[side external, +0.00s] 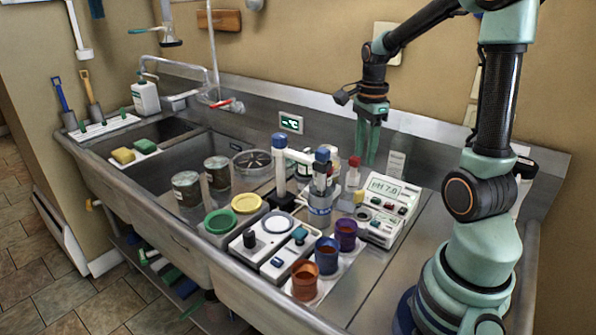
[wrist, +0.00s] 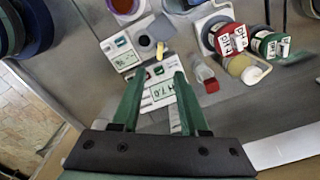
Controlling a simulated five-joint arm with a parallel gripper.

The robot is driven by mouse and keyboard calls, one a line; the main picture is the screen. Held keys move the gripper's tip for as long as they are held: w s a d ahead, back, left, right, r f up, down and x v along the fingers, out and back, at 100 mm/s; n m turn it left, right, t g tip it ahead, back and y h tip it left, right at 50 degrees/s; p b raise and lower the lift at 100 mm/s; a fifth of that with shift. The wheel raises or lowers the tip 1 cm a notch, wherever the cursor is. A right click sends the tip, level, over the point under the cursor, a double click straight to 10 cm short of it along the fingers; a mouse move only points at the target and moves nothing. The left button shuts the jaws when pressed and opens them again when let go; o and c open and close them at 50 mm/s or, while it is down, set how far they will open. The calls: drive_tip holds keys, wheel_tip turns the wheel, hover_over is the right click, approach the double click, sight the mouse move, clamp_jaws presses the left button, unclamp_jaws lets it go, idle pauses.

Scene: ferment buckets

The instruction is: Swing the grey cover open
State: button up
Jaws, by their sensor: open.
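Orange (side external: 305,281), blue (side external: 327,257) and purple (side external: 345,236) cups stand in front of the meter. A red-capped bottle (side external: 353,174) stands close left of my fingers. Blue-capped tubes (side external: 280,165) rise mid-counter. The steel counter (side external: 425,240) right of the meter is clear.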

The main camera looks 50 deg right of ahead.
sight(360, 191)
wheel_tip(360, 191, down, 11)
drive_tip(key=shift+r, duration=0.1)
idle(0.7)
clamp_jaws()
idle(1.3)
